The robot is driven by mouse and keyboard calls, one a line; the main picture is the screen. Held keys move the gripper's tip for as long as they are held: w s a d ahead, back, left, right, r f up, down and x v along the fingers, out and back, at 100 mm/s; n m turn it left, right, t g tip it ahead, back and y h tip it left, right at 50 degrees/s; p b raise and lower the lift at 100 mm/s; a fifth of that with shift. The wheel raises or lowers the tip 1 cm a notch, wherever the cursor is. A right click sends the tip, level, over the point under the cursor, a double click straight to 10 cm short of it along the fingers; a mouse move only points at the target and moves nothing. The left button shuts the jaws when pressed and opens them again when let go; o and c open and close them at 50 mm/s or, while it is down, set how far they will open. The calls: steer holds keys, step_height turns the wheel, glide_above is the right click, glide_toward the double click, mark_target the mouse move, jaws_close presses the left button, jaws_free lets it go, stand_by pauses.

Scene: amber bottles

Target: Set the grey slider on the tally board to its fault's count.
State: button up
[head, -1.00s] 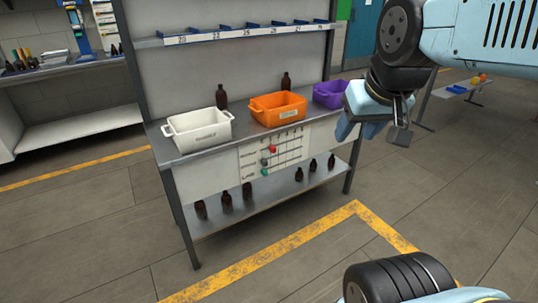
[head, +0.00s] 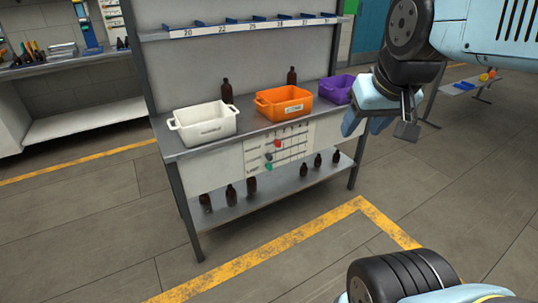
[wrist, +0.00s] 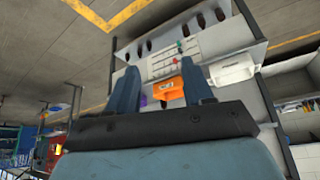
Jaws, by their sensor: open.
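The white tally board (head: 293,148) hangs on the front of the workbench, below the orange crate. It carries a red slider (head: 277,143), a dark grey slider (head: 269,157) and a green slider (head: 268,167), all towards its left side. Its printing is too small to read. The board also shows in the wrist view (wrist: 165,64), turned over and small. My gripper (head: 366,125) is in the air to the right of the bench, apart from the board. In the wrist view its two fingers (wrist: 165,85) stand apart with nothing between them.
A white crate (head: 205,124), an orange crate (head: 283,103) and a purple crate (head: 338,89) stand on the bench top, with two amber bottles (head: 227,91) behind. Several bottles (head: 231,195) stand on the lower shelf. The floor before the bench, marked by yellow tape (head: 270,252), is clear.

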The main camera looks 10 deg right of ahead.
steer(key=w+d+f+t, duration=0.1)
steer(key=w+f+t, duration=0.15)
steer(key=w, duration=1.55)
steer(key=w+d+f+t, duration=0.15)
steer(key=w+f, duration=0.25)
steer(key=w, duration=1.4)
steer(key=w+f+n+t, duration=0.1)
steer(key=w+f+t, duration=0.2)
steer(key=w+f, duration=0.55)
steer(key=w+a+f+n+t+y, duration=0.1)
steer(key=w+f, duration=0.6)
steer(key=w, duration=0.1)
steer(key=n+t+y, duration=0.2)
steer(key=y, duration=0.2)
glide_toward(271, 158)
steer(key=d+r, duration=0.4)
steer(key=r, duration=0.4)
steer(key=s+a+f+t+y, duration=0.1)
steer(key=s+a+f+y, duration=0.15)
steer(key=f, duration=0.75)
steer(key=shift+n+h, duration=0.25)
steer(key=shift+n, duration=0.05)
steer(key=x, duration=1.2)
steer(key=shift+w+r, duration=0.15)
steer(key=shift+w, duration=0.25)
